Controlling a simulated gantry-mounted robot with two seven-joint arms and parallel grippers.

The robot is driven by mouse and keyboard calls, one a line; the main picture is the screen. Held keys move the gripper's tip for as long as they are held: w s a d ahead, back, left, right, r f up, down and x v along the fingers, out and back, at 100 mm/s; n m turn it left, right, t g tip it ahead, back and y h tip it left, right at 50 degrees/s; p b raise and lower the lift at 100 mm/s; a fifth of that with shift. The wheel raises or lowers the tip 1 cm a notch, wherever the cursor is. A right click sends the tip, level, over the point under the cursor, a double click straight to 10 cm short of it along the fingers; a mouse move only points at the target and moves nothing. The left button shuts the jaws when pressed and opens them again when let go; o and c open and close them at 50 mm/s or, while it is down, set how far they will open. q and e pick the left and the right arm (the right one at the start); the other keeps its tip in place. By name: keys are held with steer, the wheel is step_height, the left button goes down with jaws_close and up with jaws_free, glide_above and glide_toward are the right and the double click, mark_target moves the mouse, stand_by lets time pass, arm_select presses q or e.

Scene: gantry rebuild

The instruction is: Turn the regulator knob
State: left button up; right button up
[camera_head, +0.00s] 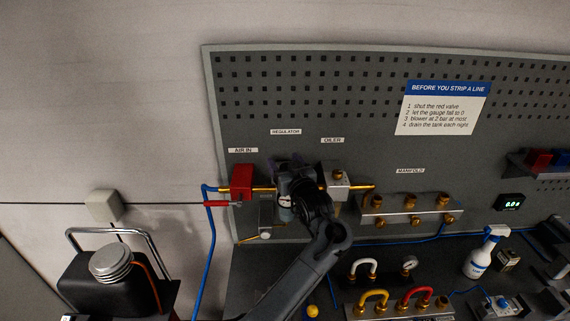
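The regulator sits below the "REGULATOR" label (286,131) on the pegboard panel, in the brass air line. Its knob is hidden behind my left gripper (290,171). A small pale gauge-like part (286,208) shows just under the gripper. My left arm rises from the bottom middle, and the gripper reaches the regulator's place. Its fingers are dark and merge with the parts behind, so I cannot tell whether they are open or shut, or touching the knob. My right gripper is not in view.
Left of the gripper is a red valve block (242,180) with a red lever (220,204). A silver oiler block (336,183) is close on the right, then the brass manifold (408,204). A spray bottle (484,252) and coloured hose loops stand on the bench. A black tank (105,285) is lower left.

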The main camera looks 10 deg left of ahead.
arm_select(q)
steer(key=shift+s, duration=0.1)
steer(key=b+v, duration=0.1)
steer(key=v, duration=0.9)
steer(key=shift+s+d, duration=0.2)
steer(key=shift+d, duration=0.1)
